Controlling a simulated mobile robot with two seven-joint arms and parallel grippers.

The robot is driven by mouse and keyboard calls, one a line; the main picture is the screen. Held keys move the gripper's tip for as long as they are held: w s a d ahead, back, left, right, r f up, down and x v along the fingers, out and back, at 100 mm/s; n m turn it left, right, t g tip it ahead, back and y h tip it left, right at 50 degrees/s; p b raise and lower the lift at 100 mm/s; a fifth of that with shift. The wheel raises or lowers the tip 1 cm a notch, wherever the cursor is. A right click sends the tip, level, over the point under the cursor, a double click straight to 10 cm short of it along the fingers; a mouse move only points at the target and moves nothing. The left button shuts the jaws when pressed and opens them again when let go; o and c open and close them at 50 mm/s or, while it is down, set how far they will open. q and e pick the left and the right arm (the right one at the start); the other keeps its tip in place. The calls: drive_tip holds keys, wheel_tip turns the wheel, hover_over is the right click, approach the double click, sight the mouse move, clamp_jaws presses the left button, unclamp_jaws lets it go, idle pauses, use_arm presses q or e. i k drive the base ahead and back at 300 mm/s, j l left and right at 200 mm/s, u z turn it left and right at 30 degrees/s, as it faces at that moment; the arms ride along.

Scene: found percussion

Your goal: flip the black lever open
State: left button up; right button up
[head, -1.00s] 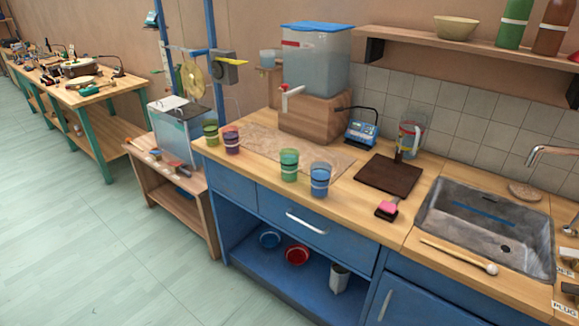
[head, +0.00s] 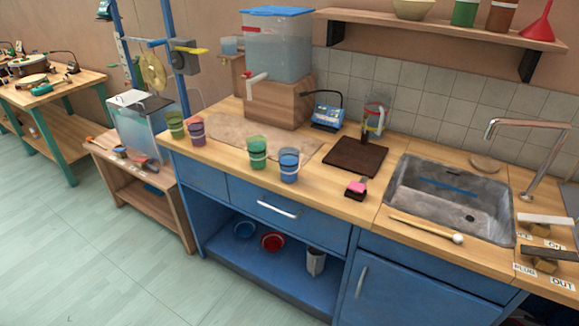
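A black lever (head: 548,251) sits on a small wooden block at the right end of the counter, right of the sink. A white lever (head: 545,219) on a similar block lies just behind it. Whether the black lever stands open or closed, I cannot tell. Neither of my grippers is in view.
A metal sink (head: 452,198) with a tap (head: 535,155) lies left of the levers. A wooden mallet (head: 425,228) lies along its front edge. Several cups, a dark board (head: 356,157) and a water tank (head: 278,50) stand further left. Open floor lies at front left.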

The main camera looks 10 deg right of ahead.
sight(551, 253)
drive_tip(key=z, duration=2.15)
drive_tip(key=i+j, duration=0.05)
